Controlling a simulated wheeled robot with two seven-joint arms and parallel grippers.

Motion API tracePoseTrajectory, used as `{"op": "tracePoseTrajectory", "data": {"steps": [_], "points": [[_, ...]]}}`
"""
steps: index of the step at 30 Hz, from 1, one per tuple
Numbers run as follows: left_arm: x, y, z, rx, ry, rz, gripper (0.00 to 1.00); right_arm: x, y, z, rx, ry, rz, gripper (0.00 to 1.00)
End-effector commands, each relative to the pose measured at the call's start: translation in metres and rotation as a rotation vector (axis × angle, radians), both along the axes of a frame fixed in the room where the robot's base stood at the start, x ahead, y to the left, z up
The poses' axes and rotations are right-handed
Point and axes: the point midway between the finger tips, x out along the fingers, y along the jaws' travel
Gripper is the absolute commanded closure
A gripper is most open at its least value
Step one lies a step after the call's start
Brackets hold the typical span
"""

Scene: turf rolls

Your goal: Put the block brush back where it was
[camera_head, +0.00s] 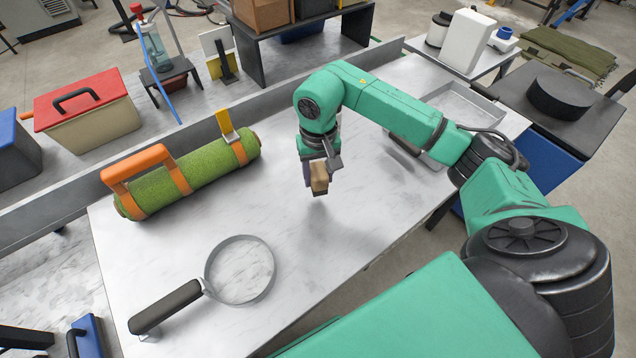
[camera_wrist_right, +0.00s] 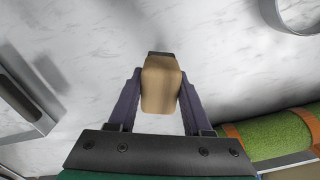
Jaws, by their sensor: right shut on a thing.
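The block brush (camera_head: 320,180) is a small tan wooden block. My right gripper (camera_head: 318,172) is shut on it and holds it above the middle of the pale metal table, with a shadow below. In the right wrist view the block brush (camera_wrist_right: 161,85) sits between the two purple fingers of my right gripper (camera_wrist_right: 158,95), with a dark strip at its far end. Its underside is hidden. My left gripper is not in view.
A green turf roll (camera_head: 195,175) with orange straps lies to the left on the table (camera_head: 330,240). A round hoop (camera_head: 240,270) with a dark handle lies in front. A shallow metal tray (camera_head: 478,100) is at the right. The table's middle is clear.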

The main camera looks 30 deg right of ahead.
Motion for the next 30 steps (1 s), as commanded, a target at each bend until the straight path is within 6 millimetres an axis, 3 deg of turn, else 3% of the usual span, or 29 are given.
{"op": "tracePoseTrajectory", "data": {"steps": [4, 9, 19, 20, 21, 30], "points": [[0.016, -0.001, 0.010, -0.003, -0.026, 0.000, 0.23, -0.001, 0.000, -0.020, 0.001, 0.004, 0.001, 1.00], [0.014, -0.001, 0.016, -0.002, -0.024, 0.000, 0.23, -0.001, 0.001, -0.046, 0.001, 0.001, 0.002, 1.00], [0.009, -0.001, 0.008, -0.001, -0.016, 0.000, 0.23, 0.000, 0.000, -0.052, 0.000, -0.001, 0.002, 1.00], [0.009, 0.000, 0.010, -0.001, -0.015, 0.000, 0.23, 0.000, 0.000, -0.051, 0.000, -0.001, 0.002, 0.39], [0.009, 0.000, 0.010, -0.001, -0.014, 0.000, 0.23, 0.000, 0.000, -0.050, 0.000, -0.001, 0.002, 0.24], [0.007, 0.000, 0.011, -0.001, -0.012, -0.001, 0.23, 0.000, 0.000, -0.050, 0.000, -0.001, 0.001, 0.20]]}}
